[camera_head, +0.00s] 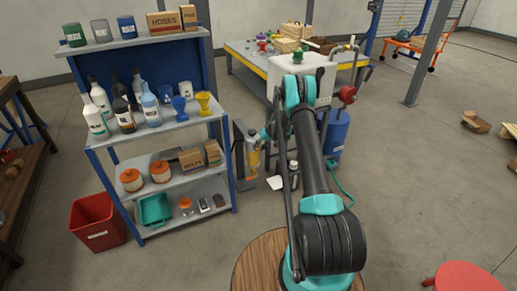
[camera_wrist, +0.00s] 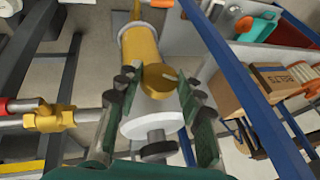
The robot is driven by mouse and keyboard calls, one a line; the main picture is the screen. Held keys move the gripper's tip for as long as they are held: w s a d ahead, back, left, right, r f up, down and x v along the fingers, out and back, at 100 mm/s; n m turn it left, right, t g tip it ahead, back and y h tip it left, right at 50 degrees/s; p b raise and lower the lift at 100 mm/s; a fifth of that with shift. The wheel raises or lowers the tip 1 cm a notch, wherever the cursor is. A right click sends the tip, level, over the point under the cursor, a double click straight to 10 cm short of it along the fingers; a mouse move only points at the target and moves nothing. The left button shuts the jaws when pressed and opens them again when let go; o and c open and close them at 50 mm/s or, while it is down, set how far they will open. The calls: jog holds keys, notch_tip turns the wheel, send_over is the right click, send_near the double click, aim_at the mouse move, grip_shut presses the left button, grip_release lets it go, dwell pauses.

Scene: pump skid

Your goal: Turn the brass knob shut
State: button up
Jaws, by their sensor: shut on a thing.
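The brass knob (camera_wrist: 158,77) is a round, flat-faced brass piece in the wrist view. It sits between the fingertips of my gripper (camera_wrist: 155,82), which is closed around it, with one dark green finger on each side. Behind it is a larger yellow-brass cylinder (camera_wrist: 139,45), and a pale round body (camera_wrist: 152,122) lies below it, between the fingers. In the head view the yellow cylinder (camera_head: 253,159) hangs beside the shelf's right post. My arm reaches toward it, and the knob itself is too small to make out there.
The blue-posted shelf (camera_head: 180,122) with bottles and boxes stands close on the left. A blue drum (camera_head: 338,132) stands to the right. Open floor lies right of my arm.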

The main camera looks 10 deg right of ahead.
jog(key=y, duration=0.3)
jog(key=m+g+y, duration=0.1)
jog(key=shift+w+d+f+y, duration=0.15)
jog(key=shift+d+y, duration=0.2)
jog(key=shift+y, duration=0.05)
dwell(0.4)
jog(key=o, duration=1.2)
jog(key=shift+c, duration=0.2)
jog(key=v, duration=1.2)
jog(key=shift+w+f, duration=0.1)
